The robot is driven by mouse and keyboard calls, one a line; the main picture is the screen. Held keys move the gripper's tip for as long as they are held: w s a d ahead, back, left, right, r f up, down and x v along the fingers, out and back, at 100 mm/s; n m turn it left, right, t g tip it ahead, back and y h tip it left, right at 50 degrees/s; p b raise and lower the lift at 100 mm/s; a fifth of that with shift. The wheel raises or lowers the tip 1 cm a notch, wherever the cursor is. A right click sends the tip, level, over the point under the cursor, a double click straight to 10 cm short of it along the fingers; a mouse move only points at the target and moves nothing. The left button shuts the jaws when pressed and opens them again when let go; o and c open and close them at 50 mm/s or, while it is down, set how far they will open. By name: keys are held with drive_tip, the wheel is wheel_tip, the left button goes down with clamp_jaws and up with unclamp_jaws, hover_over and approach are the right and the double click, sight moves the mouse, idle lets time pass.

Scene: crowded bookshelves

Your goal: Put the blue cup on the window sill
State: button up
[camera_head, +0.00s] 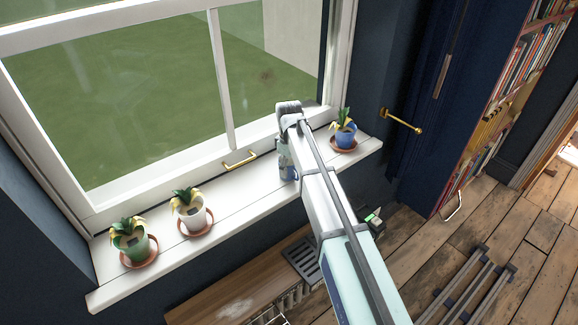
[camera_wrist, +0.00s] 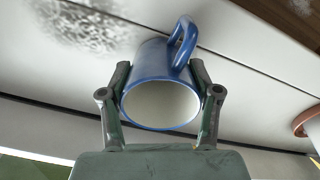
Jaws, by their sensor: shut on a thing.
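The blue cup (camera_wrist: 150,62) has a white inside and a blue handle. In the wrist view its open mouth faces the camera, and the handle points up and right. My gripper (camera_wrist: 160,72) is shut on the cup, one finger on each side. The white window sill (camera_wrist: 55,75) lies behind the cup; I cannot tell whether they touch. In the head view my gripper (camera_head: 287,161) points down over the sill (camera_head: 240,196), between the white pot and the blue pot. My arm and gripper mostly hide the cup there.
Potted plants stand on the sill: a green pot (camera_head: 130,243) and a white pot (camera_head: 193,216) at left, a blue pot (camera_head: 345,136) at right. A brass window handle (camera_head: 239,159) is behind. A wooden bench-like surface (camera_head: 225,300) lies below. Clear sill shows left of my gripper.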

drive_tip(key=shift+f, duration=0.15)
drive_tip(key=o, duration=1.3)
wheel_tip(320, 180, up, 12)
drive_tip(key=b, duration=0.3)
